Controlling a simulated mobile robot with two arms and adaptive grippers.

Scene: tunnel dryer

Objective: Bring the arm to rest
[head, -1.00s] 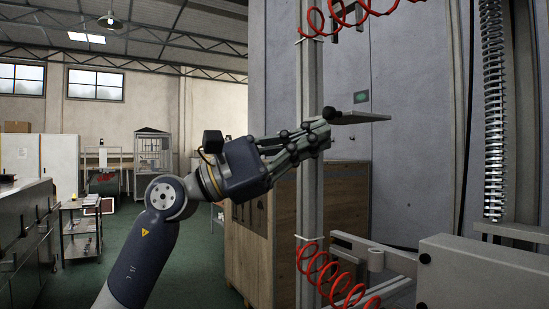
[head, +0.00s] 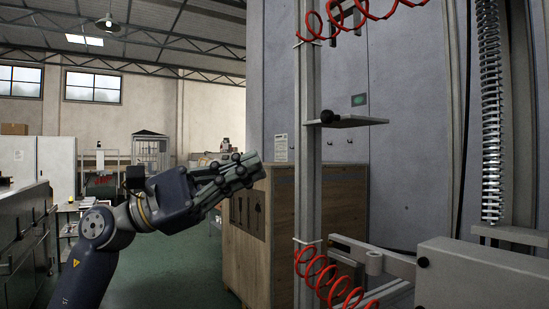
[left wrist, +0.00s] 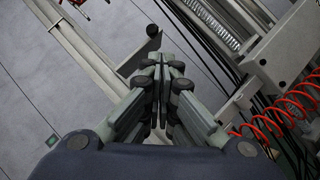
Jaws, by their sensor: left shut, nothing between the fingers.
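My left gripper (head: 256,170) is in the middle of the head view, its arm coming in from the lower left. Its fingers are shut with nothing between them. They point right, in front of the wooden crate, and are clear of the metal post. In the left wrist view the closed fingers (left wrist: 160,65) show at the centre. My right gripper is not in view.
A metal post (head: 308,190) with a small shelf (head: 348,122) and black knob (head: 327,116) stands right of the gripper. Red coiled hoses (head: 330,280) hang by it. A wooden crate (head: 262,265) stands behind. Green floor (head: 170,270) is open at left.

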